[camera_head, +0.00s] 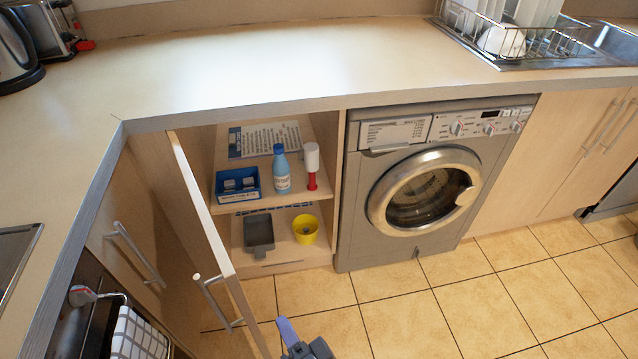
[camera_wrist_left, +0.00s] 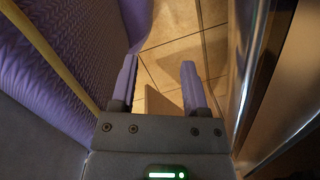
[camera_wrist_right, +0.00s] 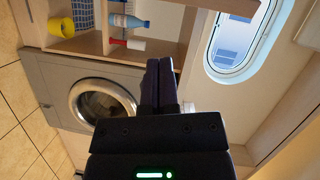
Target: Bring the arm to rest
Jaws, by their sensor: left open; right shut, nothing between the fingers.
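My right gripper (camera_head: 284,322) shows at the bottom of the head view, in front of the open cabinet and low over the tiled floor. In the right wrist view its dark fingers (camera_wrist_right: 157,62) are together with nothing between them. My left gripper is outside the head view. In the left wrist view its two purple fingers (camera_wrist_left: 158,68) are spread apart and empty, with floor tiles behind them. Most of both arms is hidden.
The cabinet door (camera_head: 205,215) stands open left of the shelves.

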